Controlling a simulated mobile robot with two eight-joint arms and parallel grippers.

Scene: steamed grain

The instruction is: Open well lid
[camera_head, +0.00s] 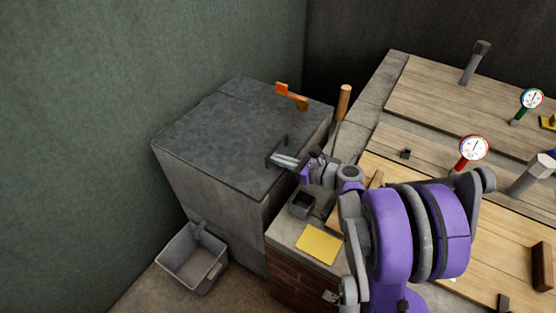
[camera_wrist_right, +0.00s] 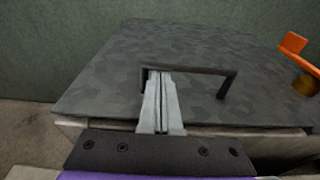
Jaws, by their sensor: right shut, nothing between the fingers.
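The well lid (camera_head: 220,135) is a dark grey mottled slab lying flat and closed on top of a stone block. It has a dark bar handle (camera_head: 278,151) near its front right edge. My right gripper (camera_head: 277,159) reaches in from the right and is shut, with its fingertips at the handle. In the right wrist view the shut fingers (camera_wrist_right: 160,75) overlap the left end of the handle (camera_wrist_right: 205,70), with nothing between them. I cannot tell whether they touch it. My left gripper is not in view.
An orange lever (camera_head: 290,94) sits at the lid's back right corner. A wooden-handled tool (camera_head: 343,103) stands behind my arm. A grey bin (camera_head: 191,257) is on the floor at left. A yellow square (camera_head: 319,244), a small dark cup (camera_head: 302,204) and gauges (camera_head: 473,148) occupy the counter.

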